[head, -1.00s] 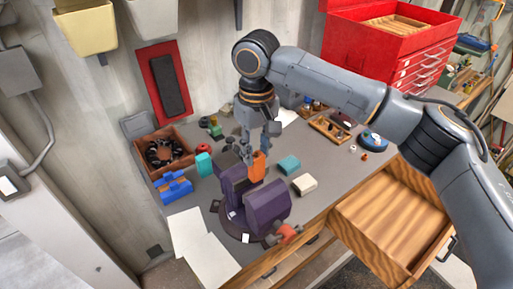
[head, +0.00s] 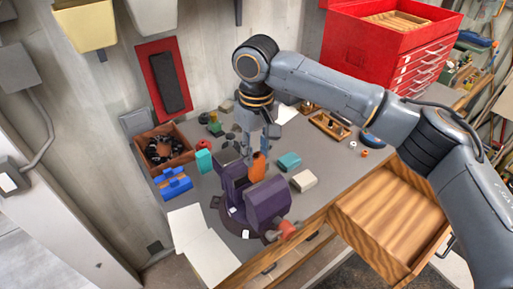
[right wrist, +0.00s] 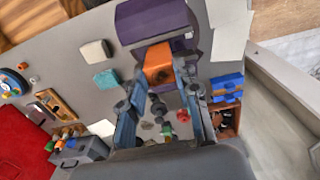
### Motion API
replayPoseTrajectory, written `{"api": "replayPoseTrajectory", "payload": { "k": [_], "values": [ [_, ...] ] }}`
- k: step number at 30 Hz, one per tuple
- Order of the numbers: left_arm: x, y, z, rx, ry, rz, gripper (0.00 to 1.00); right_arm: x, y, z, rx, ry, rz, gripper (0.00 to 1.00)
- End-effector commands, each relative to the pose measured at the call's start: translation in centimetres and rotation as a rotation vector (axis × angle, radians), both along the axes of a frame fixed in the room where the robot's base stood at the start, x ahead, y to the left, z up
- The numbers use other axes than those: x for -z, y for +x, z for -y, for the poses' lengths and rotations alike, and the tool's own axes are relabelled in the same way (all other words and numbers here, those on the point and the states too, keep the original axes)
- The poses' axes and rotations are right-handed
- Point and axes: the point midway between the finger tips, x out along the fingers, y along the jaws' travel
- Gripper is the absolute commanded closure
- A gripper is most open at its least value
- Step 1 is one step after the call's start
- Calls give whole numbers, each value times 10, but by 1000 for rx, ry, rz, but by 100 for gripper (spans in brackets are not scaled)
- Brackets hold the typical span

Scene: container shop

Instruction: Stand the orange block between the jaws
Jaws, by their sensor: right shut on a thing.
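My right gripper (head: 252,151) is shut on the orange block (head: 257,168) and points down over the purple vise (head: 266,203). The block is at the gap between the vise's two purple jaws, its upper part showing above them. Its lower end is hidden by the front jaw, so I cannot tell whether it touches the vise floor. In the right wrist view the orange block (right wrist: 158,63) lies between my fingertips, with the purple vise (right wrist: 155,22) around and beyond it. My left gripper is not in view.
A teal block (head: 289,162) and a cream block (head: 303,181) lie right of the vise. A blue block (head: 173,184) and a wooden bin (head: 183,148) stand left. White sheets (head: 205,252) lie in front. An open wooden drawer (head: 390,215) juts out at the right.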

Motion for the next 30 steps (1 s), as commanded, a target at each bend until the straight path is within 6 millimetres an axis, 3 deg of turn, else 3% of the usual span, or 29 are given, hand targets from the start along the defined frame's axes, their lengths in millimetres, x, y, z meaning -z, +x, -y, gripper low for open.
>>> {"api": "replayPoseTrajectory", "payload": {
  "k": [30],
  "values": [
    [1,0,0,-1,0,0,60,19,0,0,0,1,1,100]
  ]
}}
